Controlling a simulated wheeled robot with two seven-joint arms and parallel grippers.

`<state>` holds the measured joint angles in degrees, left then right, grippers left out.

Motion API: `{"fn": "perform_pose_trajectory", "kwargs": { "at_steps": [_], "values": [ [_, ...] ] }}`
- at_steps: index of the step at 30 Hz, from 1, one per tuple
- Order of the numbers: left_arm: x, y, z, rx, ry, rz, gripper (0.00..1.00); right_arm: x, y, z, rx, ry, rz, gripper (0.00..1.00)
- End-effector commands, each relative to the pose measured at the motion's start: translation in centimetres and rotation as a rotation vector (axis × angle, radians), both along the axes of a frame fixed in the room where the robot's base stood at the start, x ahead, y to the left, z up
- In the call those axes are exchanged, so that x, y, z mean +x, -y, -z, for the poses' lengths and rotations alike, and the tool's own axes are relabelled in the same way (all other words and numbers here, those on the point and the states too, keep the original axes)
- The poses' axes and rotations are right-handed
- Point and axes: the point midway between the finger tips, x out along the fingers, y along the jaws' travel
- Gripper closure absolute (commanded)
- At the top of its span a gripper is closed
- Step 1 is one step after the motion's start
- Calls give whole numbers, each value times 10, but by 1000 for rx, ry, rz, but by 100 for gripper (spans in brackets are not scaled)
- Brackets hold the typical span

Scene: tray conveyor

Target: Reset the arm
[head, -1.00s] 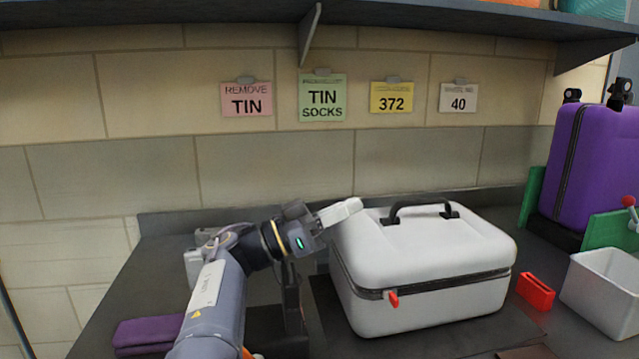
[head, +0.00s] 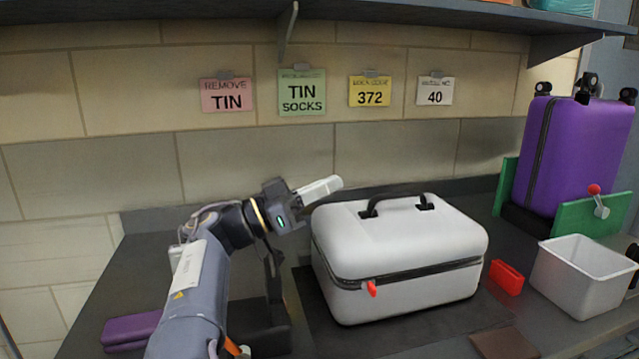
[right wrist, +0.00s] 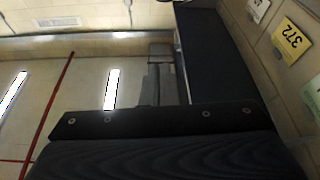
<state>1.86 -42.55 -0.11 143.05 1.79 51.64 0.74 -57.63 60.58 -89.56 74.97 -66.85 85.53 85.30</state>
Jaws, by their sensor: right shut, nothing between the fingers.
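My right gripper (head: 335,183) shows in the head view at the end of my grey arm, which rises from the bottom edge. Its pale fingers are shut with nothing between them and point right. They show in the picture just above the left rear top of the white case (head: 400,245); I cannot tell the exact gap. The white case is closed, with a black handle on top and a red zip pull at the front. My left gripper is not in view.
A red holder (head: 507,277) and a white bin (head: 583,252) stand right of the case. A purple suitcase (head: 575,145) stands behind them between green panels. A purple folded item (head: 130,330) lies at the left. A shelf (head: 400,22) overhangs the wall cards.

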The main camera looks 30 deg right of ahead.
Motion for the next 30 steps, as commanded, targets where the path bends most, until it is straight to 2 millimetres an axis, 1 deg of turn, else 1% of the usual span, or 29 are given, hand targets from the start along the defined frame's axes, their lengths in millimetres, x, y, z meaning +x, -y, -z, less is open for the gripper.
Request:
{"fn": "perform_pose_trajectory", "kwargs": {
  "at_steps": [1,3,6,9,13,18,23,26,27,28,30],
  "values": [
    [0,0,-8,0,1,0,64,5,-8,-4,-3,-2,-3,100],
    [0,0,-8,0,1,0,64,10,-25,5,-4,-3,-5,100],
    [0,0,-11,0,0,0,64,16,-46,13,-3,-2,-4,100],
    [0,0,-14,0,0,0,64,21,-63,19,-2,-1,-2,100],
    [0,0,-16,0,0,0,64,26,-80,26,-1,0,-1,100],
    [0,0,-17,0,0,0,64,29,-89,30,0,0,0,100],
    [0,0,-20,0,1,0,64,29,-90,28,1,0,0,100],
    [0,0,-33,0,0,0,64,29,-90,14,1,0,0,100],
    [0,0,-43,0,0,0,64,29,-90,5,1,0,0,100],
    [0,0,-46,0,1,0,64,29,-90,2,1,0,0,100],
    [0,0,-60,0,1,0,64,29,-90,-12,1,0,0,100]
  ]
}}
